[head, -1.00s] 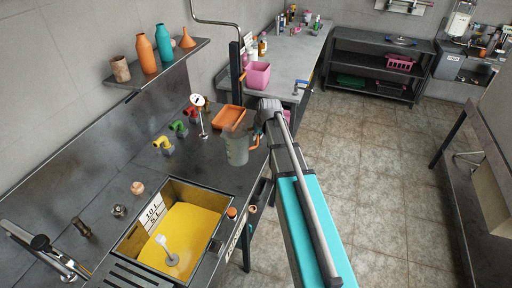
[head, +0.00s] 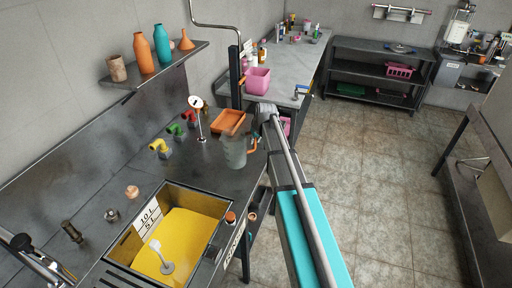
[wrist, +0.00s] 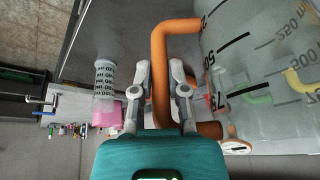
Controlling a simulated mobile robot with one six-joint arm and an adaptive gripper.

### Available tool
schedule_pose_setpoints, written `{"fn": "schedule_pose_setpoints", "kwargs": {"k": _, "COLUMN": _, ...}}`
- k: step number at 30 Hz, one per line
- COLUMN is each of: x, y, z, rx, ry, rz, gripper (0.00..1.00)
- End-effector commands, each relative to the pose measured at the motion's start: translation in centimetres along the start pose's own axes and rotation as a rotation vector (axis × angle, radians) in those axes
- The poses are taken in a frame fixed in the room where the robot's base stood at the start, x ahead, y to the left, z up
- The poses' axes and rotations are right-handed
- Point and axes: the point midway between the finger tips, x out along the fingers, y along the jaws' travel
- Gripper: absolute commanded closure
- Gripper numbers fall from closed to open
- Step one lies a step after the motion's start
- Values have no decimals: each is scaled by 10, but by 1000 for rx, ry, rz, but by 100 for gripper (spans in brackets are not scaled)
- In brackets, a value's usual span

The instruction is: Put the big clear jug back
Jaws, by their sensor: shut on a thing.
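The big clear jug (head: 235,153) has dark volume marks and an orange handle (head: 253,145). It is over the grey counter, in front of an orange tray (head: 229,122). It also fills the right of the wrist view (wrist: 270,60), where its marks read sideways. My gripper (wrist: 160,85) is shut on the orange handle (wrist: 159,60), one finger on each side. In the head view, my gripper (head: 258,130) is partly hidden behind my arm. I cannot tell whether the jug's base touches the counter.
Several coloured valves (head: 175,130) and a dial gauge (head: 197,103) stand left of the jug. The open tank (head: 180,235) with yellow liquid is nearer. A pink bin (head: 258,80) stands on the far counter. The shelf above (head: 155,68) holds bottles.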

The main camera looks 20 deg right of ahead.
Motion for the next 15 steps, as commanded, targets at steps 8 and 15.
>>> {"fn": "schedule_pose_setpoints", "kwargs": {"k": 8, "x": 9, "y": 2, "z": -2, "rx": 1, "ry": 0, "rz": 0, "gripper": 100}}
{"fn": "schedule_pose_setpoints", "kwargs": {"k": 15, "x": 29, "y": 4, "z": 3, "rx": 1, "ry": 0, "rz": 0, "gripper": 100}}
